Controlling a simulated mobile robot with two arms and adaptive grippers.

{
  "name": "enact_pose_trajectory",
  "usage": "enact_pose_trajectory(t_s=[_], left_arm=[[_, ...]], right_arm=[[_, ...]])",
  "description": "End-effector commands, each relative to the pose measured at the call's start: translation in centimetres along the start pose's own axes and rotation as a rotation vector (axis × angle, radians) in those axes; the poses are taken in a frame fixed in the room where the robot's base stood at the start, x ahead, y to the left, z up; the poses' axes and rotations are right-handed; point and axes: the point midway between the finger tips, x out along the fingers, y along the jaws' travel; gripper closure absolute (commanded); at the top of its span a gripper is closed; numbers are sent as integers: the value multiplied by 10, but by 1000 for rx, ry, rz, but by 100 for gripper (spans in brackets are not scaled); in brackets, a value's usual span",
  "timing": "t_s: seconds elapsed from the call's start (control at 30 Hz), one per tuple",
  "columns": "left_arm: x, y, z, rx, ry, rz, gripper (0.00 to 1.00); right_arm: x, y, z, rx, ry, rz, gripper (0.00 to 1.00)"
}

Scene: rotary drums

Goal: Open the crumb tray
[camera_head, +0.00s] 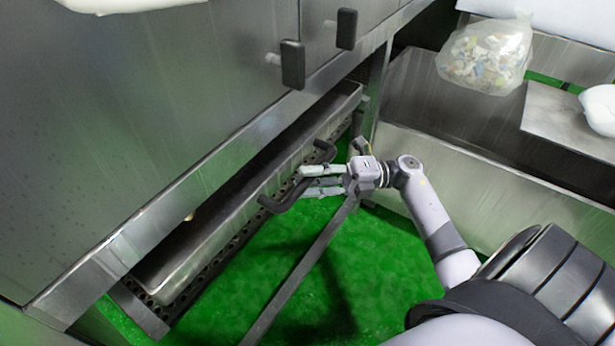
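The crumb tray (205,242) is a long, narrow metal tray lying under the front edge of the big steel machine, above a perforated dark rail. A dark bent handle (275,204) stands out from its front side. My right gripper (304,181) reaches in from the right, and its pale fingers overlap the middle of the handle. The fingers look a little apart. They hide part of the bar, so I cannot tell whether they close around it or only touch it. My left gripper is not in view.
Black latch handles (293,65) stick out from the machine front above the tray. A metal strut (300,270) slants across the green floor (375,265). On the right, a steel bench (480,165) carries a clear bag of scraps (487,57). Open floor lies before the tray.

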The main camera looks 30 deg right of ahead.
Motion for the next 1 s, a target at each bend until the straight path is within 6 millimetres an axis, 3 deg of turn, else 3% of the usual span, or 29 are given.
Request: enact_pose_trajectory(t_s=[0.37, 1.0], left_arm=[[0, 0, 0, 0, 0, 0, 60], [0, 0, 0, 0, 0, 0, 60]], right_arm=[[8, 0, 0, -2, -1, 1, 62], [7, 0, 0, -1, -1, 0, 100]])
